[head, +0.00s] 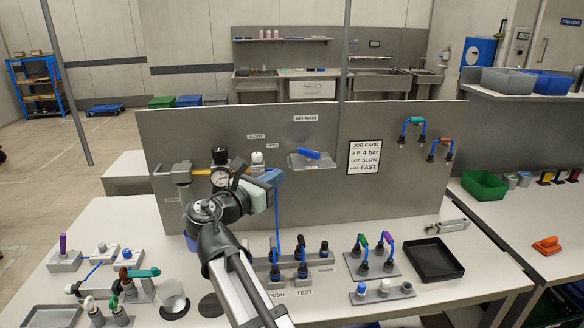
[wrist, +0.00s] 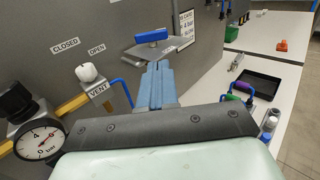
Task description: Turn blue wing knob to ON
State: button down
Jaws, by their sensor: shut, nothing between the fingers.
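The blue wing knob (head: 309,154) sits on a grey plate (head: 300,164) on the upright panel. Its wing is nearly level, tilted slightly down to the right in the head view. In the wrist view, the knob (wrist: 151,37) is at top centre; the ON marking is not readable. My gripper (head: 274,175) is left of and below the plate in the head view, apart from the knob. In the wrist view, its blue fingers (wrist: 158,66) are together and empty, with the tips just below the knob in the picture.
A pressure gauge (head: 219,177) and a white vent knob (wrist: 87,72) with OPEN and CLOSED labels are left of my gripper. A job card (head: 364,157) is to the right. Several valves and a black tray (head: 434,260) stand on the table below.

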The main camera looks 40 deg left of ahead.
aim_at(319, 166)
jog(key=w, duration=1.3)
jog(key=shift+w, duration=0.25)
jog(key=shift+w+d+n+y, duration=0.1)
jog(key=shift+d+n+y, duration=0.2)
jog(key=shift+n+y, duration=0.6)
jog(key=shift+d+y, duration=0.2)
jog(key=shift+y, duration=0.4)
jog(key=shift+w+d+n+g+y, duration=0.2)
jog(key=shift+n+g+y, duration=0.15)
jog(key=shift+n+y, duration=0.4)
jog(key=shift+w+d+n+g+y, duration=0.15)
jog(key=shift+n+g+y, duration=0.25)
jog(key=shift+y, duration=0.65)
jog(key=shift+w+a+n, duration=0.1)
jog(key=shift+w+n, duration=0.05)
jog(key=shift+n, duration=0.1)
jog(key=shift+w+d, duration=0.3)
jog(key=shift+w, duration=0.45)
jog(key=shift+d, duration=0.1)
